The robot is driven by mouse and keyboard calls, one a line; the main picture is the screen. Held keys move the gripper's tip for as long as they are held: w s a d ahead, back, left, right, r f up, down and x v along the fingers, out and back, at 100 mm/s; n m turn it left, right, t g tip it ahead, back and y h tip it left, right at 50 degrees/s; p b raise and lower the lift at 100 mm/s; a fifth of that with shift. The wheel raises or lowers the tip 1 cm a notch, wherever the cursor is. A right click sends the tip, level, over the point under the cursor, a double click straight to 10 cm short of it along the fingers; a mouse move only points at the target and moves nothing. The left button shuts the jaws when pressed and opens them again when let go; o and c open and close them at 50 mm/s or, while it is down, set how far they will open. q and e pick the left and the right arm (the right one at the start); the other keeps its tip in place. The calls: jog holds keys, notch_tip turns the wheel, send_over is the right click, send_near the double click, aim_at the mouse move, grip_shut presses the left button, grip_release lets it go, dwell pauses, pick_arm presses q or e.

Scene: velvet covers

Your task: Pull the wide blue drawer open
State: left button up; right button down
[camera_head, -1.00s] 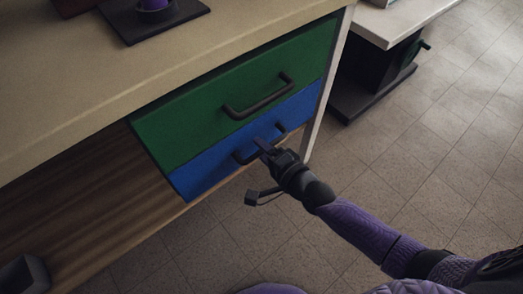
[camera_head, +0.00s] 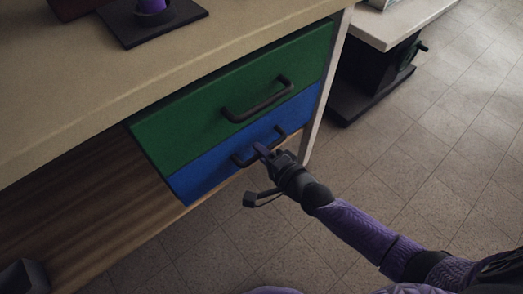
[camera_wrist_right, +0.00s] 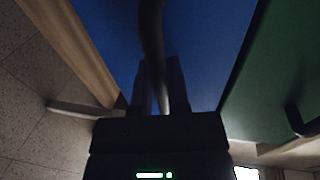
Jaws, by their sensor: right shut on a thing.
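The wide blue drawer (camera_head: 212,172) is under a green drawer in the bench and appears closed. Its dark bar handle (camera_head: 240,160) runs along its front. My right gripper (camera_head: 262,151) is at the middle of this handle. In the right wrist view the blue front (camera_wrist_right: 95,30) fills the middle, and the gripper fingers (camera_wrist_right: 160,88) are shut around the dark handle bar (camera_wrist_right: 152,35). My left gripper is not in view.
The green drawer (camera_head: 190,125) with its own dark handle (camera_head: 258,100) is just above. A light worktop (camera_head: 60,110) overhangs both. A white bench leg (camera_head: 318,110) stands at the right. A wooden shelf (camera_head: 85,215) lies at the left. Tiled floor (camera_head: 400,160) is open in front.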

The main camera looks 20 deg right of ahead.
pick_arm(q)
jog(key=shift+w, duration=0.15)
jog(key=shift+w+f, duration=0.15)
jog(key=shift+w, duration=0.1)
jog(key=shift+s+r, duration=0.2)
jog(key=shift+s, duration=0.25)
